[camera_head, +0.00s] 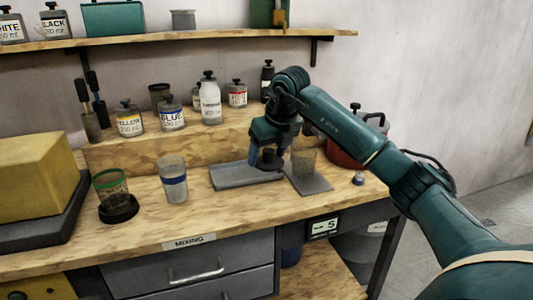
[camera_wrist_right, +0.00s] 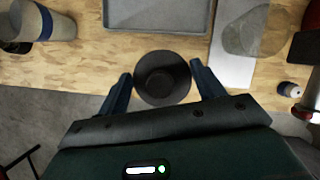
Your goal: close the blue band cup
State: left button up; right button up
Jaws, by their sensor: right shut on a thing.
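The blue band cup (camera_head: 173,185) is a clear cup with a blue band, standing upright on the wooden bench left of the grey tray. Its top looks open. It also shows at the upper left of the right wrist view (camera_wrist_right: 62,27). My right gripper (camera_head: 266,158) is shut on a round black lid (camera_wrist_right: 162,78), which sits between its two blue fingers. In the head view the lid shows in front of the tray's right end, apart from the blue band cup and to its right. My left gripper is not in view.
The grey tray (camera_head: 232,178) lies mid-bench, with another clear cup (camera_head: 304,163) on a grey mat (camera_head: 313,184) to its right. A green band cup (camera_head: 112,182) stands left, with a black round piece (camera_head: 119,209) at its foot. Paint bottles line the raised shelf behind.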

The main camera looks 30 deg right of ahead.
jog(key=s+a+f+n+g+y, duration=0.1)
jog(key=a+n, duration=0.2)
jog(key=n, duration=0.2)
jog(key=s+a+f+n+g+y, duration=0.2)
jog(key=a+n, duration=0.2)
jog(key=n, duration=0.2)
jog(key=s+a+f+n+g+y, duration=0.1)
jog(key=a+f+n, duration=0.1)
jog(key=a+n, duration=0.2)
jog(key=shift+s+a+n, duration=0.2)
jog(key=shift+s+n, duration=0.15)
jog(key=shift+n, duration=0.65)
jog(key=s+a+f+n+g+h, duration=0.2)
jog(key=s+n, duration=0.2)
jog(key=n, duration=0.5)
jog(key=s+a+f+n+g+h, duration=0.2)
jog(key=s+n, duration=0.3)
jog(key=n, duration=0.4)
jog(key=shift+s+a+f+n+g, duration=0.25)
jog(key=shift+f+n+g, duration=0.05)
jog(key=shift+f+g, duration=0.3)
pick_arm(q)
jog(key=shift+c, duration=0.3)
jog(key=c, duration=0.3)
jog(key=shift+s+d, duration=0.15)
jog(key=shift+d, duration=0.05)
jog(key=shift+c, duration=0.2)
pick_arm(e)
jog(key=shift+d, duration=0.1)
